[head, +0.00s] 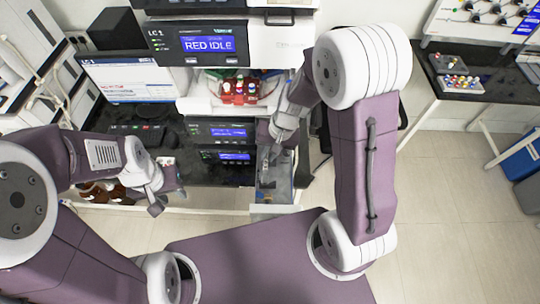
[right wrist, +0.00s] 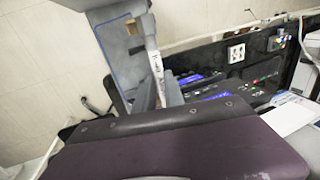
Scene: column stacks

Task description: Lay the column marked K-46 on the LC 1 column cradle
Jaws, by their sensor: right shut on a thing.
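My right gripper (head: 272,152) is beside the right side of the LC stack, above a grey open tray (head: 270,209). In the right wrist view my right gripper (right wrist: 140,25) is shut on a slim pale column (right wrist: 156,66) with a handwritten-looking label. The label is too small to read as K-46. The column slants slightly and is partly hidden by my arm. The LC 1 unit (head: 207,46) shows RED IDLE on its blue display. I cannot make out its column cradle. My left gripper (head: 168,198) is open and empty in front of the bench, at left.
A monitor (head: 128,80) stands left of the stack. Lower modules (head: 222,131) have lit displays. A dark bench (head: 470,85) with a vial rack stands at right. The floor between is clear.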

